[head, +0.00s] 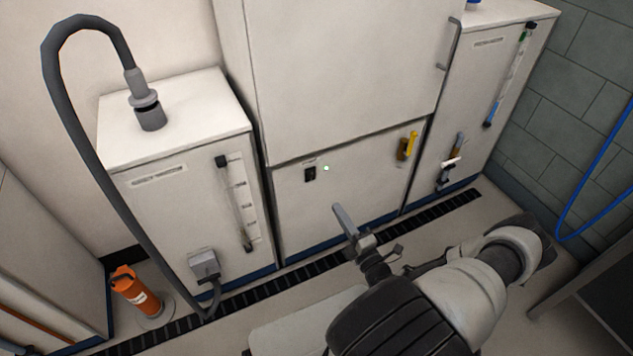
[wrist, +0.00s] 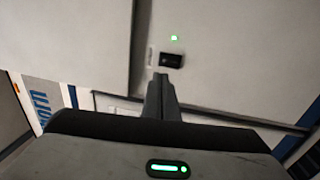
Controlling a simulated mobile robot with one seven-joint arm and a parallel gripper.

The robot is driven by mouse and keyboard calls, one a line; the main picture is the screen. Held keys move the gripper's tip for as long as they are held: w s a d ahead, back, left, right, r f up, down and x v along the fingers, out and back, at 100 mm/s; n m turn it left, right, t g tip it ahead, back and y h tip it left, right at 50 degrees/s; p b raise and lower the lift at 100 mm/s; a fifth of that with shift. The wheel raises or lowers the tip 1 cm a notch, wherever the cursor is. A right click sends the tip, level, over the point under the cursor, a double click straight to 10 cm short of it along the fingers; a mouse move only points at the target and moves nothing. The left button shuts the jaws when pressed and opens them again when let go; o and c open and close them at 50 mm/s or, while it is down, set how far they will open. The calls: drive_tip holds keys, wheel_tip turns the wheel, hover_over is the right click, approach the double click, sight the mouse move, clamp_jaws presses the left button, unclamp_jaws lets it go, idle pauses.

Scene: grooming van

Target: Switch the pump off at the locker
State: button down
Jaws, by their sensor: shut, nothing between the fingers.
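The pump switch, a small black rocker (head: 310,174), sits on the white lower panel of the middle locker (head: 350,195). A small green light (head: 326,168) glows just to its right. In the wrist view the black switch (wrist: 171,60) is just beyond my fingertips, with the lit green light (wrist: 174,38) above it. My gripper (head: 343,219) is shut and empty, in front of the panel and below and right of the switch in the head view. In the wrist view its closed fingers (wrist: 160,82) point towards the switch. A gap seems to remain between them.
A white cabinet (head: 185,185) with a grey hose (head: 75,125) stands at left, an orange cylinder (head: 136,290) beside it on the floor. A yellow handle (head: 407,147) is at the panel's right. A dark floor grate (head: 300,262) runs along the front.

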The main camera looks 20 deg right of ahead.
sight(314, 171)
drive_tip(key=shift+d+f+m, duration=0.1)
drive_tip(key=shift+f+m, duration=0.05)
drive_tip(key=shift+m, duration=0.15)
drive_tip(key=w, duration=0.4)
drive_tip(key=w+r+b, duration=0.1)
drive_tip(key=w, duration=0.4)
drive_tip(key=w+b, duration=0.1)
drive_tip(key=w, duration=0.3)
drive_tip(key=shift+w+a+r, duration=0.25)
drive_tip(key=shift+w+r, duration=0.1)
drive_tip(key=shift+w, duration=0.05)
